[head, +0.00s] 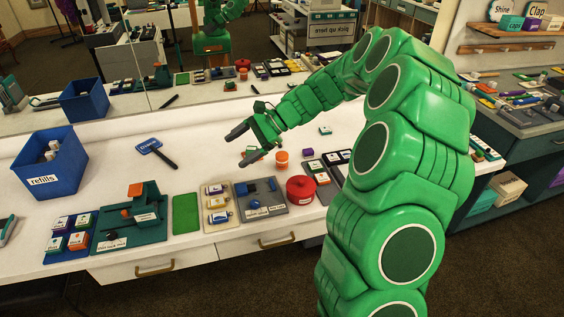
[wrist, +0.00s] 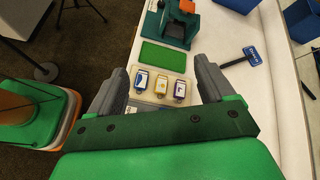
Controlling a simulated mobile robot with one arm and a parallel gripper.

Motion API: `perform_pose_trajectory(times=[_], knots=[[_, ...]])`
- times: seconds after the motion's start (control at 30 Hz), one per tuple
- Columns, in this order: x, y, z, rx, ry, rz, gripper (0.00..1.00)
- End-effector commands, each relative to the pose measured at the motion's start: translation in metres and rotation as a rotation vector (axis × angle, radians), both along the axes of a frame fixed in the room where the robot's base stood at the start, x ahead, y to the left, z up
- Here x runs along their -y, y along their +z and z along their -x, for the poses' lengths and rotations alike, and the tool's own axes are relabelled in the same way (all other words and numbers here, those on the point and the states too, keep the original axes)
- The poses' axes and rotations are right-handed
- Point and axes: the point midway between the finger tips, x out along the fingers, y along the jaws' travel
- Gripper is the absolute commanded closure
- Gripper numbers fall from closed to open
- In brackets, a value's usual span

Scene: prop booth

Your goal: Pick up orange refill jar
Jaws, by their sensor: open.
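A small orange jar (head: 281,159) stands upright on the white counter in the head view, close to the right of my gripper. My gripper (head: 236,151) is open and empty above the counter, its fingers pointing left, away from the jar. In the wrist view my gripper (wrist: 160,66) has its two grey fingers wide apart. Between and beyond them show a pale tray (wrist: 161,101) with three small labelled items and a green mat (wrist: 163,56). I cannot see the orange jar in the wrist view.
A red round tub (head: 300,190) stands in front of the jar, beside a grey tray (head: 264,211). A blue refills bin (head: 48,168) and a blue-headed handled tool (head: 157,152) are left. A mirror runs behind. The counter left of my gripper is mostly clear.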

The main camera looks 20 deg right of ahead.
Motion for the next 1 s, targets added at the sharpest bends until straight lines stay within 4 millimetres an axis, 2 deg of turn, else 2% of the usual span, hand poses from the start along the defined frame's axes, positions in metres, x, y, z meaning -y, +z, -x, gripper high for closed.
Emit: perform_pose_trajectory(times=[0.2, 0.5, 0.7, 0.9, 1.0], knots=[[0.033, -0.032, -0.046, -0.083, -0.152, -0.074, 0.18], [0.089, -0.082, -0.099, -0.192, -0.362, -0.164, 0.18], [0.135, -0.123, -0.125, -0.263, -0.506, -0.215, 0.18], [0.182, -0.165, -0.141, -0.329, -0.643, -0.257, 0.18], [0.202, -0.18, -0.147, -0.348, -0.694, -0.271, 0.18]])
